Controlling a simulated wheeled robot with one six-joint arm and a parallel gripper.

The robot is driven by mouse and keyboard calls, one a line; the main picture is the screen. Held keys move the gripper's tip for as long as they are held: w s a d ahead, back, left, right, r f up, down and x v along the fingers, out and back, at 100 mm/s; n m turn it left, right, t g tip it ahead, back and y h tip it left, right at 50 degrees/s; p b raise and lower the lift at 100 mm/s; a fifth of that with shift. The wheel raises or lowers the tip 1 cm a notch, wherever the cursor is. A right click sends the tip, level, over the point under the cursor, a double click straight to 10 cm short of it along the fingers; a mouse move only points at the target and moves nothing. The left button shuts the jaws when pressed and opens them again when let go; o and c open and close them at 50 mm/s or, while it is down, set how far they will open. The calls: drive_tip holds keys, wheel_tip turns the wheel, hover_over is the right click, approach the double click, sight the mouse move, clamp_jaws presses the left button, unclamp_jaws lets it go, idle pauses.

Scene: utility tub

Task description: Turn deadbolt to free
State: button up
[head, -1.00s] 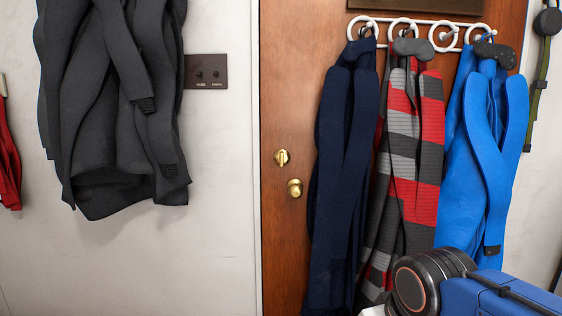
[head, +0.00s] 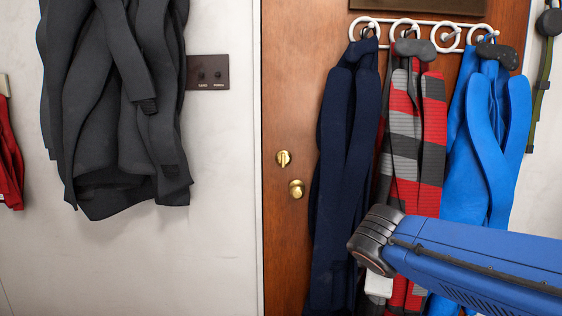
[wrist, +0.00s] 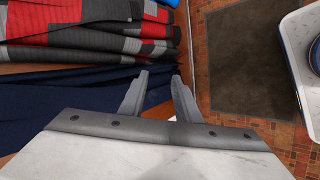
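The brass deadbolt (head: 283,158) with its thumb-turn sits on the wooden door (head: 285,235), near the door's left edge. Its turn piece looks upright. A round brass knob (head: 296,189) is just below it. My gripper (wrist: 162,82) shows in the wrist view with its two grey fingers apart and nothing between them. Navy cloth lies just beyond the fingers. In the head view my blue arm reaches in from the lower right, and the gripper cannot be made out there. The deadbolt is not visible in the wrist view.
Navy (head: 345,170), striped (head: 412,150) and blue (head: 488,140) garments hang from a white hook rail (head: 420,27) right of the deadbolt. A dark coat (head: 120,110) and switch plate (head: 208,73) are on the left wall. The wrist view shows a dark floor mat (wrist: 243,60).

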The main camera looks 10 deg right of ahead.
drive_tip(key=w+a+r+n+t+h, duration=0.2)
drive_tip(key=w+r+n+t, duration=0.1)
drive_tip(key=w+r+n, duration=0.5)
drive_tip(key=n+t+y, duration=0.3)
drive_tip(key=n+t, duration=0.5)
drive_tip(key=n, duration=0.6)
approach(283, 159)
drive_tip(key=x, duration=0.9)
clamp_jaws()
